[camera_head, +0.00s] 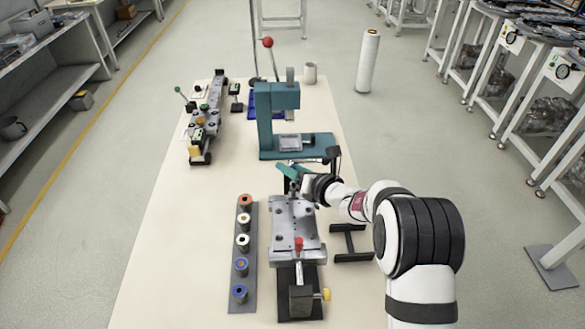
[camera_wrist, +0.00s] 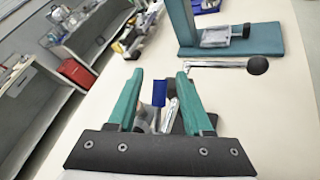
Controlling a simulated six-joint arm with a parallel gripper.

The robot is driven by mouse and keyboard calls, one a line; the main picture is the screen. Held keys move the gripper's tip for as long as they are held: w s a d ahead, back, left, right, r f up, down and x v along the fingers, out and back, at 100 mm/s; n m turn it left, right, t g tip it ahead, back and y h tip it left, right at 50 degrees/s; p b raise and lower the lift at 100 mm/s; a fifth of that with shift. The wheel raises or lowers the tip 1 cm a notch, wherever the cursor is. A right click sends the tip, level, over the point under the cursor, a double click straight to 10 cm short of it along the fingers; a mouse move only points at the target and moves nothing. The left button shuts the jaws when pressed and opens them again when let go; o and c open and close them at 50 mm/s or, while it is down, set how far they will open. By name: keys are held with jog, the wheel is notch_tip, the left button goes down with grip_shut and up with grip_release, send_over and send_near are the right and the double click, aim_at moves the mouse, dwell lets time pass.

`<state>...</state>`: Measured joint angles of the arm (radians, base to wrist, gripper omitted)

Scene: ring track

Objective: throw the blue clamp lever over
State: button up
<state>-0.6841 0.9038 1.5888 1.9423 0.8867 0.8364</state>
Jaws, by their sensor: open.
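The blue clamp lever (camera_wrist: 159,92) shows in the wrist view as an upright blue grip between my gripper's two teal fingers, with clear space on both sides. A bright metal rod (camera_wrist: 170,116) stands just below and beside it. My gripper (camera_wrist: 160,78) is open and not touching the lever as far as I can see. In the head view my gripper (camera_head: 287,170) is at the far end of the grey metal fixture (camera_head: 297,222); there the lever is hidden by my gripper and wrist.
A teal press (camera_head: 265,130) stands just beyond my gripper. A black-knobbed crank (camera_wrist: 257,65) sticks out near the right finger. A grey strip (camera_head: 240,275) with several ringed posts lies left of the fixture, a black stand (camera_head: 350,243) right. The table's left front is clear.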

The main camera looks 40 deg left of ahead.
grip_shut()
jog(key=shift+s+d+r+n+t+y, duration=0.2)
jog(key=shift+r+n+y, duration=0.1)
jog(key=shift+y, duration=0.3)
jog(key=shift+s+d+r+n+t+y, duration=0.1)
jog(key=shift+s+r+n+t+y, duration=0.15)
jog(key=shift+y, duration=0.35)
jog(key=shift+w, duration=0.1)
grip_release()
jog(key=shift+d, duration=0.1)
